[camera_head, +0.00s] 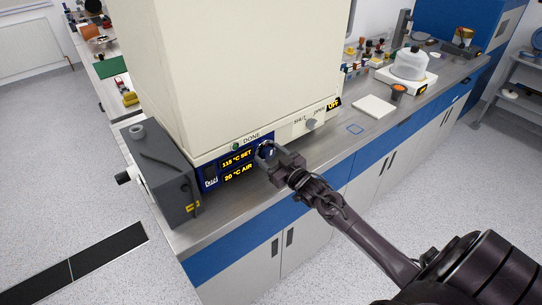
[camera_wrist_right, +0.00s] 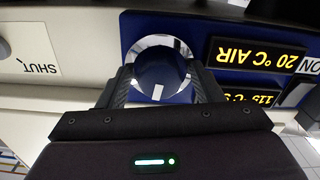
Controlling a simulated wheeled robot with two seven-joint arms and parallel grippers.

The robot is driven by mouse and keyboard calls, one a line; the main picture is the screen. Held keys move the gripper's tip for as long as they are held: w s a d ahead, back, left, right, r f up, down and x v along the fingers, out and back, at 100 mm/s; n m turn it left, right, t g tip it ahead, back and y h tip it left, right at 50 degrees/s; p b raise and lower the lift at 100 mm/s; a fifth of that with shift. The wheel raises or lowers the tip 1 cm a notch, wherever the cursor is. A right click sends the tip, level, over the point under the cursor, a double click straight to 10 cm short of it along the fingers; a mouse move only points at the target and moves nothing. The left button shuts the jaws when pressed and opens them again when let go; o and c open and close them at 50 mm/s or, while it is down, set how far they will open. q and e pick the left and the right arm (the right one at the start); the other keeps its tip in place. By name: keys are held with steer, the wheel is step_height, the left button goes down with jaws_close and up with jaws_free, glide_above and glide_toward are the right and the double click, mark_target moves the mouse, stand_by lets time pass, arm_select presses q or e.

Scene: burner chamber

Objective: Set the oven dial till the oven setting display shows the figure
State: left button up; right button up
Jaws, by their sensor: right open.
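The cream oven (camera_head: 235,70) stands on the bench with a blue control panel at its lower front. Its setting display (camera_head: 237,160) reads "115 °C SET" in yellow; the air display (camera_head: 238,173) below reads "20 °C AIR". The oven dial (camera_wrist_right: 160,72) is a round, shiny knob, seen in the right wrist view between the fingers of my right gripper (camera_head: 270,153). One finger is on each side of it; contact cannot be told. The gripper is open. My left gripper is not in view.
A grey box (camera_head: 160,178) stands left of the panel. A second knob (camera_head: 310,124) lies to the right, near the "SHUT" label. A white square plate (camera_head: 374,106) and a balance (camera_head: 408,78) stand further right. The bench front strip is clear.

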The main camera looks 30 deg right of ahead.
steer(key=shift+s+f, duration=0.1)
steer(key=shift+s, duration=0.35)
steer(key=s+b, duration=0.1)
steer(key=s, duration=0.5)
steer(key=shift+s+d+b, duration=0.3)
steer(key=shift+s+b, duration=0.05)
steer(key=shift+s, duration=0.05)
steer(key=shift+a, duration=0.1)
